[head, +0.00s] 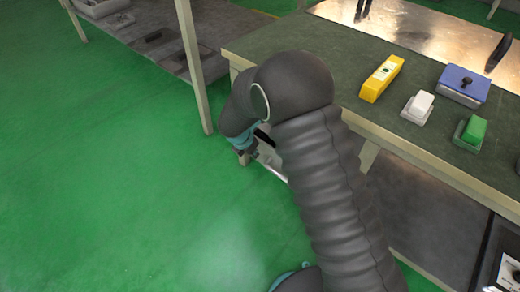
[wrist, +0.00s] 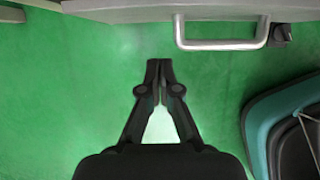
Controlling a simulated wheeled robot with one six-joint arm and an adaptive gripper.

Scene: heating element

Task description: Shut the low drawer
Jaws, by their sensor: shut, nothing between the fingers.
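The grey front of a drawer (wrist: 150,12) runs along the top of the wrist view, with a pale bar handle (wrist: 222,45) on it. My gripper (wrist: 160,66) is shut and empty, its fingertips just below the drawer front and left of the handle, with green floor showing around them. I see no contact with either. In the head view, a pale strip (head: 271,160) beside my arm may be part of the drawer. My arm hides most of that spot and my fingers there. How far the drawer stands out cannot be told.
A workbench (head: 270,42) stands at the right, carrying a yellow box (head: 381,78), a blue box (head: 463,85), a white block (head: 418,107) and a green block (head: 472,131). A low shelf (head: 165,50) is behind. The green floor at left is clear.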

